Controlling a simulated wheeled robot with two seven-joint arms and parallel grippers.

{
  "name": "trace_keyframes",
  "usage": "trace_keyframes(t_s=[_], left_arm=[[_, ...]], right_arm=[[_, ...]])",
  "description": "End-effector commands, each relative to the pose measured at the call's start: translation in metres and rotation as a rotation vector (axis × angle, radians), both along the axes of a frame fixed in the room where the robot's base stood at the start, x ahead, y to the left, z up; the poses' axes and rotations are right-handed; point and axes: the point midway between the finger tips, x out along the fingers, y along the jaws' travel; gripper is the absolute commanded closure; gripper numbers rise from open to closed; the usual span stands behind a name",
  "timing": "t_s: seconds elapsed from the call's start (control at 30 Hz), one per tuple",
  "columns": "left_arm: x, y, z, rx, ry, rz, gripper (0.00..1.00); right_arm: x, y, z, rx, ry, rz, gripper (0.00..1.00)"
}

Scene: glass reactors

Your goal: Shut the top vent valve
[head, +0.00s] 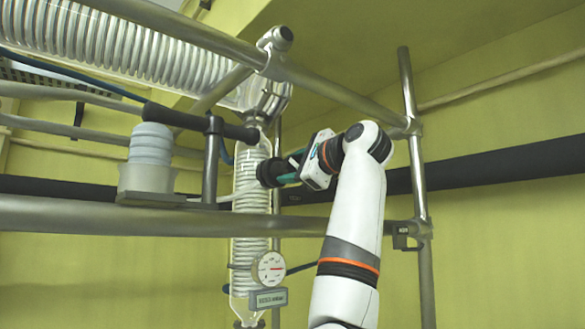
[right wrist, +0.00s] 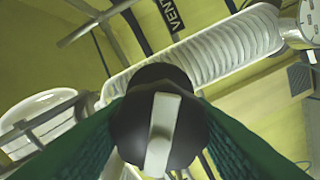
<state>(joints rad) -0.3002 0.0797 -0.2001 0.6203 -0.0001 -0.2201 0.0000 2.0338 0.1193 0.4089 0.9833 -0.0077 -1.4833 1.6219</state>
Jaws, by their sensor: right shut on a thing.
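The vent valve is a round black knob (head: 268,173) in front of the upright glass condenser column in the head view. In the right wrist view the knob (right wrist: 130,125) fills the middle, with a pale grey bar (right wrist: 162,135) across its face, running nearly up and down in the picture. My right gripper (head: 283,171) reaches it from the right. Its green fingers (right wrist: 158,112) lie on both sides of the knob and are shut on it. A VENT label (right wrist: 172,14) shows beyond it. The knob's back and stem are hidden. My left gripper is not in view.
The glass column (head: 250,215) stands close behind the knob. A steel rail (head: 150,215) crosses below, and a slanting rail (head: 350,97) passes above. A dial gauge (head: 269,268) hangs lower on the column. A pale ribbed vessel (head: 151,147) stands left.

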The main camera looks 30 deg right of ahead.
Motion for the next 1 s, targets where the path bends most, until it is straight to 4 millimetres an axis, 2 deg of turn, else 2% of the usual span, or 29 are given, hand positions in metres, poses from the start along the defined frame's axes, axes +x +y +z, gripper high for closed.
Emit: trace_keyframes(t_s=[0.03, 1.0], left_arm=[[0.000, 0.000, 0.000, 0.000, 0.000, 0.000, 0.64], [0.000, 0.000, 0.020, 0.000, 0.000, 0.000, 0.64]], right_arm=[[0.002, 0.002, -0.004, 0.043, 0.016, 0.005, 0.78], [0.002, 0.001, -0.003, 0.962, 0.088, -0.001, 0.78]])
